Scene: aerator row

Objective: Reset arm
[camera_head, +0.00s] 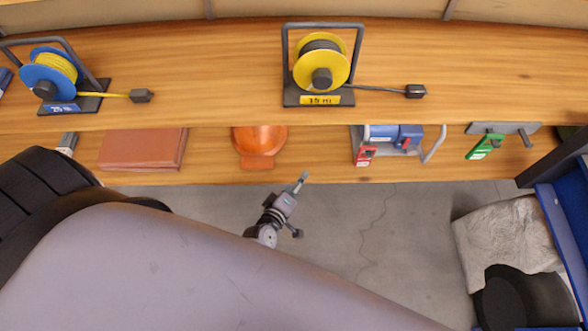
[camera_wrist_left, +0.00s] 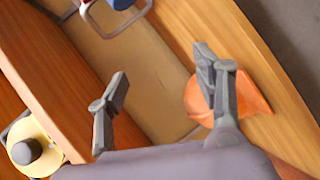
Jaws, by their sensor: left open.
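My left gripper (camera_head: 299,182) shows in the head view in front of the lower shelf's front edge, over the grey floor, seen nearly edge-on. In the left wrist view the two fingers of my left gripper (camera_wrist_left: 160,72) are spread apart with nothing between them. An orange rounded object (camera_wrist_left: 255,100) is partly hidden behind the right finger there. In the head view the orange object (camera_head: 259,140) sits on the lower shelf, apart from the gripper. My right gripper is not in view.
A yellow cable reel (camera_head: 320,67) and a blue one (camera_head: 48,75) stand on the upper shelf (camera_head: 200,60). A brown box (camera_head: 143,149), a blue-red device (camera_head: 392,137) and a green-handled tool (camera_head: 484,147) are on the lower shelf. A blue frame (camera_head: 560,235) stands right. Floor between is clear.

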